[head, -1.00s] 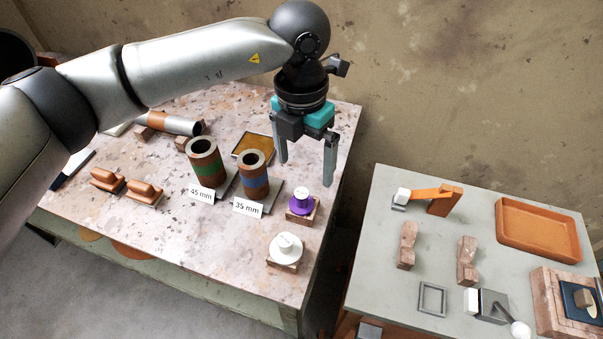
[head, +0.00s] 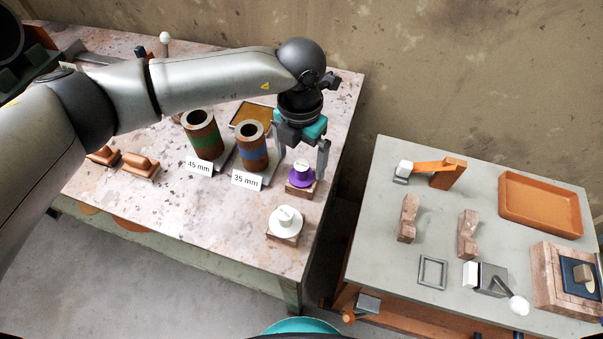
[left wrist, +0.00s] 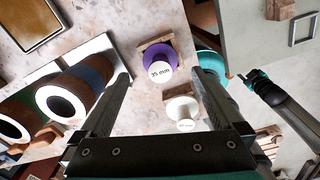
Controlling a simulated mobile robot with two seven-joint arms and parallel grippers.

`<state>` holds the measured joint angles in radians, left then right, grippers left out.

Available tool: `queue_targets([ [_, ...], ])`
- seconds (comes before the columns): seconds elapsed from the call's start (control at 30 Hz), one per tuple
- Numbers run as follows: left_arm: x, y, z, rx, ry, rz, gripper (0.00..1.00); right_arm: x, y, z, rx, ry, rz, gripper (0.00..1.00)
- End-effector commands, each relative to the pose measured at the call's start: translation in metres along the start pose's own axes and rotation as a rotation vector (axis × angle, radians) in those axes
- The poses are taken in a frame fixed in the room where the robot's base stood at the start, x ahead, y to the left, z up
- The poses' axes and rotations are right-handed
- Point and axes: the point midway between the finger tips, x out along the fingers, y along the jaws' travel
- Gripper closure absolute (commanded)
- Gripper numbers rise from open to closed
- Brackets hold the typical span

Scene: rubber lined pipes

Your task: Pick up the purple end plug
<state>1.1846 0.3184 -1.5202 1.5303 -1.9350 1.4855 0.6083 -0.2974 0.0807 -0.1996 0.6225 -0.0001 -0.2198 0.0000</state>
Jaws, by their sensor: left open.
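The purple end plug (head: 300,173) stands on a small wooden block near the right edge of the left table. In the left wrist view the plug (left wrist: 160,62) shows its white top marked 35 mm. My left gripper (head: 300,160) is open and empty, with its fingers above and around the plug's position in the head view. In the left wrist view the plug appears between and beyond the fingertips, apart from both. My right gripper (left wrist: 245,78) seems to show small at the right of the left wrist view; its jaws are unclear.
A white end plug (head: 286,222) stands on a block in front. The blue-banded pipe (head: 252,150) and green-banded pipe (head: 203,140) stand left of the gripper. A tan tray (head: 250,117) lies behind. A gap separates the grey-topped right table (head: 375,235).

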Motion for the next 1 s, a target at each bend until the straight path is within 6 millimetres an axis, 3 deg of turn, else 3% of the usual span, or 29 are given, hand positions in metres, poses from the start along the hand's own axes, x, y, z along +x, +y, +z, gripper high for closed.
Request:
queue_targets([
  [0.23, 0.037, -0.001, 0.002, 0.0, 0.002, -0.001, 0.0, 0.004, 0.0, 0.0, 0.0, 0.0, 0.0, 0.5],
  [0.53, 0.043, -0.001, 0.002, 0.002, 0.0, -0.001, 0.0, 0.004, -0.001, 0.001, -0.001, -0.001, -0.001, 0.5],
  [1.0, 0.042, -0.001, 0.002, 0.001, -0.001, -0.001, 0.52, 0.004, -0.001, 0.004, 0.0, -0.005, -0.001, 0.5],
])
